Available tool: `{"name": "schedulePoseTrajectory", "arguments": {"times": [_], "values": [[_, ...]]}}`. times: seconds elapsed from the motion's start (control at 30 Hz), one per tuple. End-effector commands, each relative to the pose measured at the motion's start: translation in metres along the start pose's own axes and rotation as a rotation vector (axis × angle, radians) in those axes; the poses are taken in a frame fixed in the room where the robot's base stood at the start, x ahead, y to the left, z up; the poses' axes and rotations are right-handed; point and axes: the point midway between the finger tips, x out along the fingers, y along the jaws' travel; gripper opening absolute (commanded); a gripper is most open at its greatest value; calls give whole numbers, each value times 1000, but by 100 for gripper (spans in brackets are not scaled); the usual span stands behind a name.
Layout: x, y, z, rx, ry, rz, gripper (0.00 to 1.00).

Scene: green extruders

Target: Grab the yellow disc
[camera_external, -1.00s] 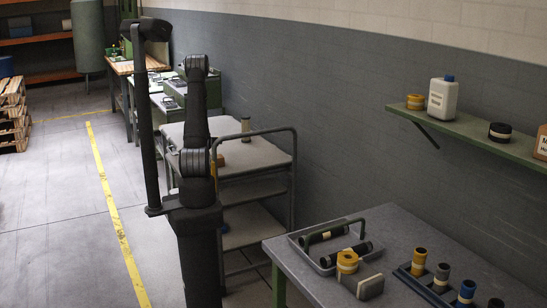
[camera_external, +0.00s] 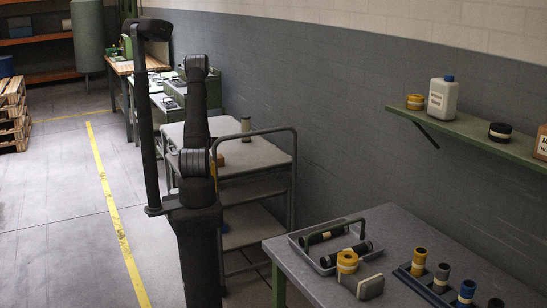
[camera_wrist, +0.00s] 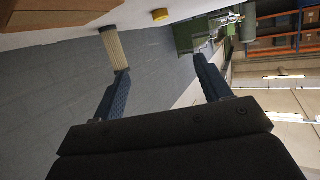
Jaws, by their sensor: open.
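In the wrist view, a small yellow disc (camera_wrist: 160,15) sits on a pale surface at the top of the picture, beyond my fingertips. My gripper (camera_wrist: 161,67) is open, its two blue-padded fingers wide apart with nothing between them. The disc is apart from both fingers. In the external view my arm stands in front of a grey cart (camera_external: 262,160); I cannot clearly make out the gripper there. No yellow disc shows on the cart in that view, where my arm covers part of its top.
A ribbed tan cylinder (camera_wrist: 115,48) and a brown block (camera_wrist: 65,12) stand near the disc. A cart handle (camera_external: 294,150) rises at the right.

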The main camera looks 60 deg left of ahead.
Motion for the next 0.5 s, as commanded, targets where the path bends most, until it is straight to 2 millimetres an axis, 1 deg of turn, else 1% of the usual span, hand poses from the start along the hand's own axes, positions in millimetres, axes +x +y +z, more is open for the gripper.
{"name": "schedulePoseTrajectory", "arguments": {"times": [0.17, 0.27, 0.37, 0.5], "values": [[2, 0, 0, 0, -2, 0, 70], [14, 0, -2, -3, -22, 0, 70], [42, 0, -5, -12, -73, -1, 70], [94, 0, -15, -28, -184, -6, 70]]}}
